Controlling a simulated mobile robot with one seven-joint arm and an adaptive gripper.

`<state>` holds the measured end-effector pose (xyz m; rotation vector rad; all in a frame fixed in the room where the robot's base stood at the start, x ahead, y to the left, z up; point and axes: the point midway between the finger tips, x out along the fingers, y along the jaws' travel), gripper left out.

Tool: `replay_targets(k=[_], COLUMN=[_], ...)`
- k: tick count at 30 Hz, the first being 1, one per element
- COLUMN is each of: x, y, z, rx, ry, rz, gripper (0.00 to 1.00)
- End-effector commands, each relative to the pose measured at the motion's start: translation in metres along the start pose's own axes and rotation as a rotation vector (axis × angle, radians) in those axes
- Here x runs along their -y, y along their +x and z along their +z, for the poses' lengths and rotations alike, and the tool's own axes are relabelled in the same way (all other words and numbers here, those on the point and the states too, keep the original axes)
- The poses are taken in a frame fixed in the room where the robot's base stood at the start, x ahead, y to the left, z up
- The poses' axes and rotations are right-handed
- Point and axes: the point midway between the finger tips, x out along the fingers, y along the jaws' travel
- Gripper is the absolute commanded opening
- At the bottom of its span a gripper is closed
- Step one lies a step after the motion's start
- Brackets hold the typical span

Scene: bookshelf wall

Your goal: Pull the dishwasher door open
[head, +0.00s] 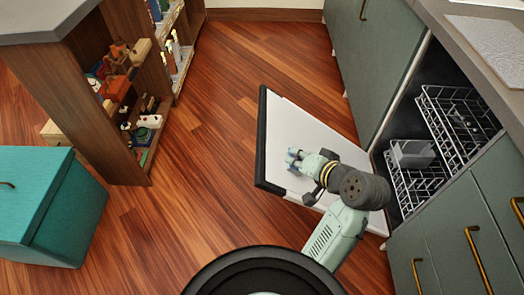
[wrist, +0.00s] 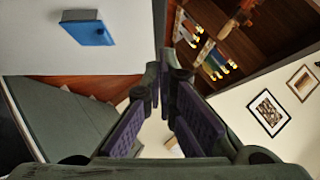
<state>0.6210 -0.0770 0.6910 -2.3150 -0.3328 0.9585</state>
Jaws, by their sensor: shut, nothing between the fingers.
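The dishwasher door (head: 305,128) is swung down and far open, its white inner face showing and its dark outer edge toward the left. The dishwasher's dark interior (head: 403,125) is exposed, with wire racks (head: 455,115) inside. My gripper (head: 292,160) is over the door's inner face in the head view, pointing left; whether it touches the door cannot be told. In the wrist view my gripper's fingers (wrist: 166,80) are shut and empty. A pale panel, likely the door's inner face (wrist: 135,45), with a blue square piece (wrist: 87,27) fills the upper left there.
Green cabinets (head: 375,60) flank the dishwasher under a grey countertop (head: 450,35). A wooden shelf unit (head: 125,160) holds toys at the left. A teal box (head: 65,215) stands on the floor in front of it. Wooden floor (head: 210,130) between them is clear.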

Motion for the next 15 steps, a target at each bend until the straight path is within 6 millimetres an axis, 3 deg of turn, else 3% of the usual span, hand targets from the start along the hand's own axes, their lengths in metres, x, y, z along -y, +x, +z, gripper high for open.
replay_targets(k=[13, 15], x=[0.001, 0.001], y=[0.091, 0.100], z=[0.001, 0.011], rx=[0.005, 0.006], ry=[0.002, 0.003], rz=[-0.001, -0.001], gripper=[0.00, 0.00])
